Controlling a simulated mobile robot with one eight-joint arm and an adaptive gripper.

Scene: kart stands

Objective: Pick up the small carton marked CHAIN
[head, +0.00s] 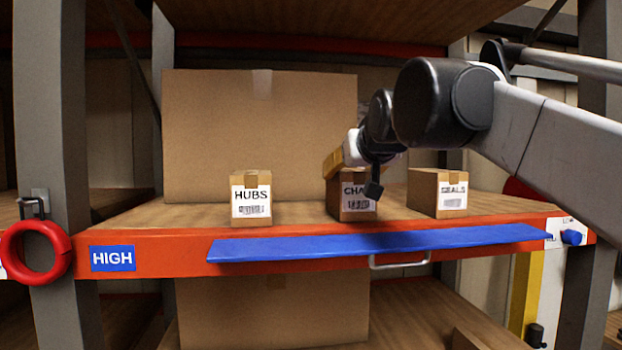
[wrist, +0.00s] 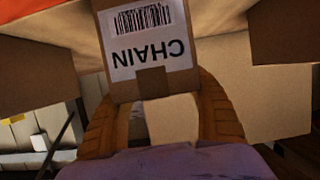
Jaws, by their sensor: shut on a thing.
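The small carton marked CHAIN (head: 343,207) is upright at the middle of the shelf, and part of its label is hidden behind a dark part of my arm. In the wrist view the carton (wrist: 125,82) shows its label upside down. My gripper (head: 345,166) comes down on the carton's top from above. In the wrist view its brown ribbed fingers (wrist: 158,100) are on either side of the carton's top end, shut on it. I cannot tell whether the carton's base touches the shelf.
A carton marked HUBS (head: 251,210) stands to the left and one marked SEALS (head: 424,193) to the right, both apart from CHAIN. A large plain box (head: 220,130) stands behind. A blue strip (head: 380,243) runs along the orange shelf beam (head: 165,258).

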